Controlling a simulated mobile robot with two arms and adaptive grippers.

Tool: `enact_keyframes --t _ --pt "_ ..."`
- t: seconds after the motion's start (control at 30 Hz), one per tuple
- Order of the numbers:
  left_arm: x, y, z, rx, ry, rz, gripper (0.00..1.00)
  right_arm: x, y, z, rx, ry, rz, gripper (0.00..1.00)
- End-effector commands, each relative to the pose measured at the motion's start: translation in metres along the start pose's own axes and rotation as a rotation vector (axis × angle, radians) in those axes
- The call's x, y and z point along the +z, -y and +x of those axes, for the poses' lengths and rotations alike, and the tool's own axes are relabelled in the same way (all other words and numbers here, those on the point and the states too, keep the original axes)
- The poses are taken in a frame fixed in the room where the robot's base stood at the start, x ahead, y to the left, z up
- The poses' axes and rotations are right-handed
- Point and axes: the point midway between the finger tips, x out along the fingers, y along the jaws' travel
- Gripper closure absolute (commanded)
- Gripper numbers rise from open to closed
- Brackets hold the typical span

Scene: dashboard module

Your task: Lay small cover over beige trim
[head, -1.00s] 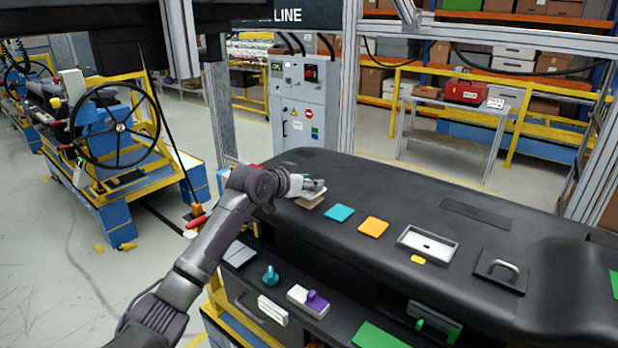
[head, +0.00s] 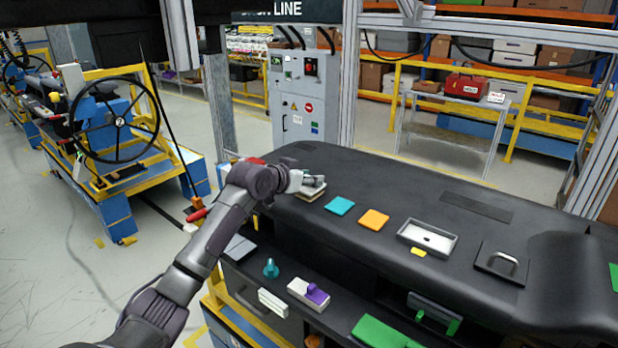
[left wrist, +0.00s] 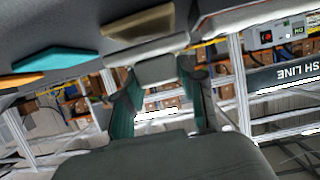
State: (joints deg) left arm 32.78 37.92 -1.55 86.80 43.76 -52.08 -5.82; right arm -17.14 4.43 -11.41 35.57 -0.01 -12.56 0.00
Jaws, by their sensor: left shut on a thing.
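My left gripper (head: 313,182) is at the far left end of the black dashboard top. It is shut on a small light grey cover (left wrist: 157,68), which shows between the fingers in the left wrist view. The beige trim (head: 309,198) lies flat on the dashboard just below the gripper; it also shows in the left wrist view (left wrist: 140,22). The cover is right by the trim; I cannot tell if they touch. The gripper partly hides both in the head view. My right gripper is not in view.
On the dashboard (head: 375,180) a teal square (head: 340,206), an orange square (head: 374,218), a pale tray (head: 428,238) and a black plate with a handle (head: 500,265) lie to the right. A lower shelf holds a teal knob (head: 271,268) and a purple-topped switch (head: 310,293).

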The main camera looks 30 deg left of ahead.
Motion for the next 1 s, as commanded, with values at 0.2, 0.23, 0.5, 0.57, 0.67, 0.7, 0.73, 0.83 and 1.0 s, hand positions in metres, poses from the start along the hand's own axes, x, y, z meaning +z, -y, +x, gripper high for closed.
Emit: enact_keyframes --t 0.2,0.23,0.5,0.57,0.67,0.7,0.73,0.83,1.0 --pt "0.003 0.0 0.001 0.0 0.0 0.0 0.89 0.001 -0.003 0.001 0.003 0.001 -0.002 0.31" --pt "0.003 0.0 0.001 0.0 0.0 0.0 0.89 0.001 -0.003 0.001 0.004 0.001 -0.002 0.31" --pt "0.006 0.0 0.003 0.0 0.0 0.0 0.89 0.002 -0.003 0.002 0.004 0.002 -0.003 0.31" --pt "0.007 0.0 0.003 0.0 0.0 0.0 0.89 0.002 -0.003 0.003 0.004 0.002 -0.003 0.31" --pt "0.008 0.0 0.003 0.0 0.0 0.0 0.89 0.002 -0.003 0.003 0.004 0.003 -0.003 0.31" --pt "0.009 0.0 0.004 0.0 0.0 0.0 0.89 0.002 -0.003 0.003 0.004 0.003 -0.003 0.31" --pt "0.009 0.0 0.004 0.0 0.0 0.0 0.89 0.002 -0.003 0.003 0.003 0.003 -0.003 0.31" --pt "0.01 0.0 0.004 0.0 0.0 0.0 0.89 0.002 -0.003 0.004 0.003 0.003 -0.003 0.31" --pt "0.012 0.0 0.005 0.0 0.001 0.0 0.89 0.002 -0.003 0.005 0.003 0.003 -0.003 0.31"
